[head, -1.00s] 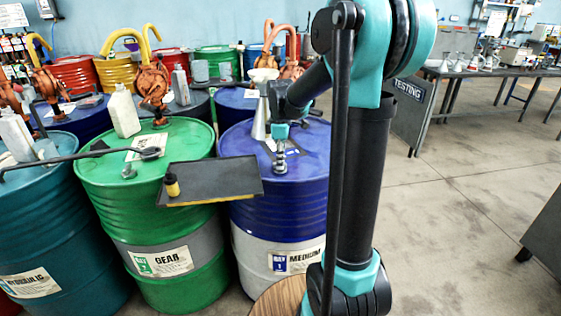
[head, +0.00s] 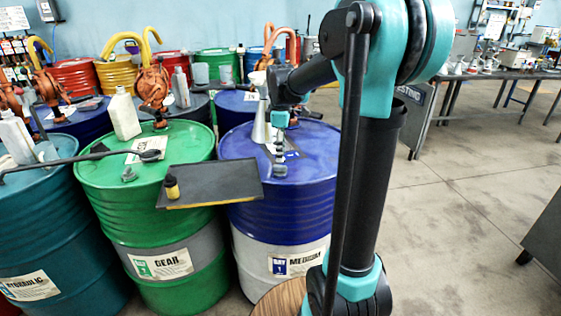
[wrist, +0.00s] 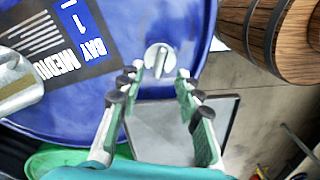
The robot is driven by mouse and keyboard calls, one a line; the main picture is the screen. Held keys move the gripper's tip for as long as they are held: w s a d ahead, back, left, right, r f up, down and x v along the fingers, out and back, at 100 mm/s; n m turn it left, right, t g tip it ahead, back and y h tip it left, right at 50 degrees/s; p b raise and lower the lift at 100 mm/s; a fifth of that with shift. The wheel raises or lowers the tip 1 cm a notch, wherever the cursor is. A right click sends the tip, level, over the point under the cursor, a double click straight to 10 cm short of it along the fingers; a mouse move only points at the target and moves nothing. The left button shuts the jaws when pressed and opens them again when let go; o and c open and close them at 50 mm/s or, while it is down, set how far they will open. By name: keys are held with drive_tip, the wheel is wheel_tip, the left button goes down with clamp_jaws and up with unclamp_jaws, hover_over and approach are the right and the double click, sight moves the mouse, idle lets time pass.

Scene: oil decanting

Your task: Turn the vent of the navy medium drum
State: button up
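The navy medium drum (head: 283,215) stands upright right of the green gear drum, with a white band and a MEDIUM label low on its side. Its vent, a small silver disc with a raised bar (wrist: 160,58), sits near the edge of the blue top; it also shows in the head view (head: 280,167). My gripper (wrist: 158,84) is open and empty, with the vent seen between and beyond its fingertips. In the head view my gripper (head: 281,143) is above the vent, pointing down; its fingers are small and hard to make out there.
A metal vessel (head: 261,125) stands on the drum top close to my gripper. A black tray (head: 215,184) with a small yellow-and-black bottle (head: 171,187) is in front of the drums. A wooden barrel (wrist: 283,40) stands beside the drum.

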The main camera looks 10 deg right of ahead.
sight(281, 165)
wheel_tip(281, 165, up, 7)
idle(0.3)
drive_tip(key=shift+s, duration=0.1)
